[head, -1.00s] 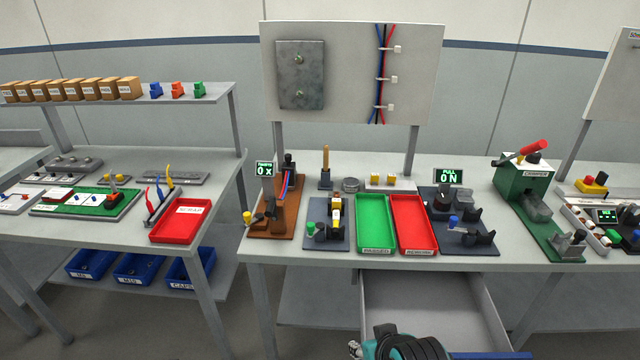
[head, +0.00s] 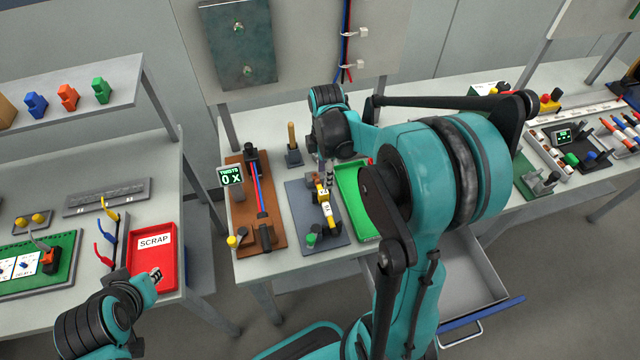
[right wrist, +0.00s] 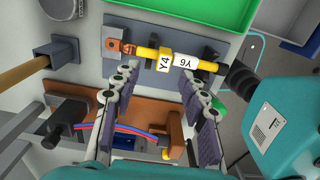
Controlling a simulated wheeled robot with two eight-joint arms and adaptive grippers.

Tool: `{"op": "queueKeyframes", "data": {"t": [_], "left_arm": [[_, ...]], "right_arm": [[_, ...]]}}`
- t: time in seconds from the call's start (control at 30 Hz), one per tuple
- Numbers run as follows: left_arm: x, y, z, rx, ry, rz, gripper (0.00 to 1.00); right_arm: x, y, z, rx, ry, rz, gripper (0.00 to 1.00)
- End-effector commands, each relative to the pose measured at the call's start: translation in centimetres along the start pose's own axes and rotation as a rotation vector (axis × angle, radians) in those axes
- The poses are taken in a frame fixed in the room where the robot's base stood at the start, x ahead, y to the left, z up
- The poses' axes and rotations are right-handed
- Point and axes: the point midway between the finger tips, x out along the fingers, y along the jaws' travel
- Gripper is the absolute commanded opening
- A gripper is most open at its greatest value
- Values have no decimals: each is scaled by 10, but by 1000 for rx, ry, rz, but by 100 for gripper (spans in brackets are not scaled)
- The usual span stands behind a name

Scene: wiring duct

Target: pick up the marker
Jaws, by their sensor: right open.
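A yellow wire piece (head: 323,195) lies on a dark blue-grey fixture, with a copper-coloured lug at one end. In the right wrist view it carries a yellow tag reading Y4 (right wrist: 165,62) and a white sleeve marked Y6 or 9A (right wrist: 186,63); I cannot tell which of these is the marker. My right gripper (right wrist: 160,72) is open and empty, pointing down with its fingertips just short of the yellow piece. In the head view my right gripper (head: 328,175) is over the fixture's back end. My left gripper (head: 155,276) is over the red scrap tray, its jaws unclear.
The brown twist fixture (head: 254,205) with red and blue wires stands left of the blue-grey fixture. A green tray (head: 352,205) lies to its right. A wooden-handled tool (head: 292,140) stands behind. An open drawer (head: 470,285) juts out at the front right.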

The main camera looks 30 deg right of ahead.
Motion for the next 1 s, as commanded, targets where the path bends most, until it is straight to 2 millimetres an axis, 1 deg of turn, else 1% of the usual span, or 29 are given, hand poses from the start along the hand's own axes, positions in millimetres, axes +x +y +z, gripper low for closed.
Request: {"op": "queueKeyframes", "data": {"t": [0.03,0.23,0.37,0.43,0.57,0.77,0.8,0.87,0.9,0.93,1.0], "left_arm": [[3,0,2,0,0,0,18],[11,0,8,0,0,0,18],[18,0,12,0,0,0,18],[20,0,14,0,0,0,18],[21,0,15,0,0,0,18],[20,0,14,0,0,0,18],[20,0,14,0,0,0,18],[20,0,14,0,0,0,18],[20,0,14,0,0,0,18],[20,0,14,0,0,0,18],[20,0,14,0,0,0,18]], "right_arm": [[9,0,0,-2,0,-1,43],[34,-3,-3,-2,0,0,43],[55,-8,-6,-2,0,1,43],[64,-7,-6,-1,0,1,43],[72,-7,-6,0,0,2,43],[71,-8,-6,0,0,2,43],[71,-8,-6,0,0,2,38],[71,-8,-6,0,0,2,23],[71,-8,-6,0,0,2,14],[71,-8,-6,0,0,2,8],[71,-8,-6,0,0,2,7]]}}
